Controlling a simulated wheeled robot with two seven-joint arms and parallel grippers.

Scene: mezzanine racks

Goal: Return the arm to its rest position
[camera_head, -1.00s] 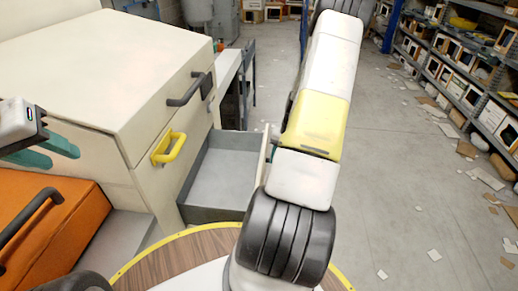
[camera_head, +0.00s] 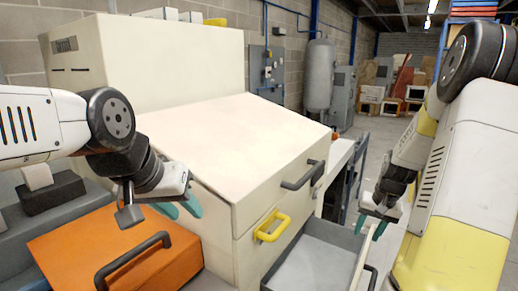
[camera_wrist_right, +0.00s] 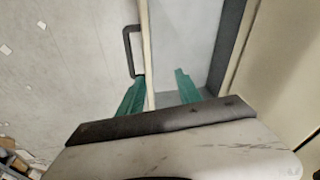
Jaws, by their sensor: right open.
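My right gripper (camera_head: 371,226) is open at the open grey drawer (camera_head: 318,262) on the right side of the cream cabinet. In the right wrist view, the gripper (camera_wrist_right: 160,75) has its teal fingers on either side of the drawer's front panel (camera_wrist_right: 148,50). Contact cannot be told. The panel's dark handle (camera_wrist_right: 128,48) is just ahead of the left finger. My left gripper (camera_head: 180,208) appears open and empty, with its teal fingers apart, above and behind the orange drawer front (camera_head: 75,245) and in front of the cabinet.
The cream cabinet (camera_head: 230,140) has a dark handle (camera_head: 302,176) and a yellow handle (camera_head: 271,226). A grey tank (camera_head: 319,75) and an electrical box (camera_head: 262,70) stand behind. Shelved boxes (camera_head: 395,98) are at the back.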

